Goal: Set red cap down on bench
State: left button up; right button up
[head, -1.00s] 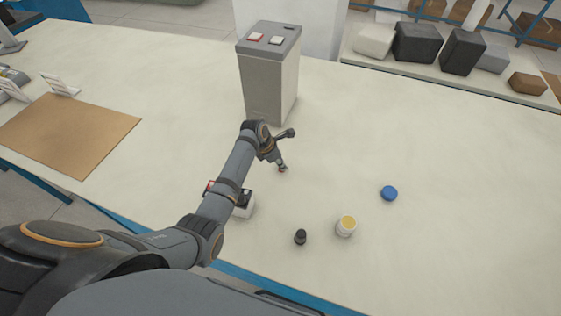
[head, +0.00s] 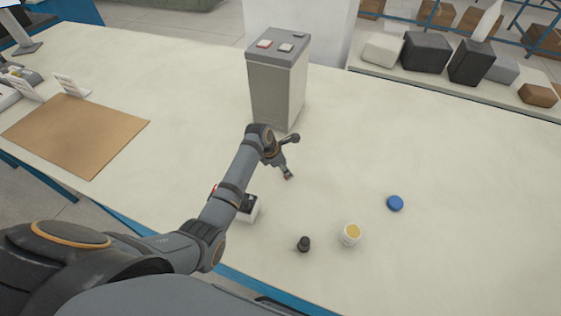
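My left gripper (head: 287,172) points down over the bench (head: 350,130), in front of the grey box. The fingers hide most of the cap. The cap is at or just above the bench top; I cannot tell whether it touches. My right gripper is not in view.
A tall grey box (head: 277,92) with buttons stands behind the gripper. A blue cap (head: 395,203), a white jar with yellow top (head: 350,235) and a small black item (head: 303,244) stand to the right. A white-and-black item (head: 249,211) is partly behind my arm.

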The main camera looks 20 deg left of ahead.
pick_arm(q)
jog(key=v, duration=1)
jog(key=shift+r, duration=0.25)
jog(key=shift+s+a, duration=0.15)
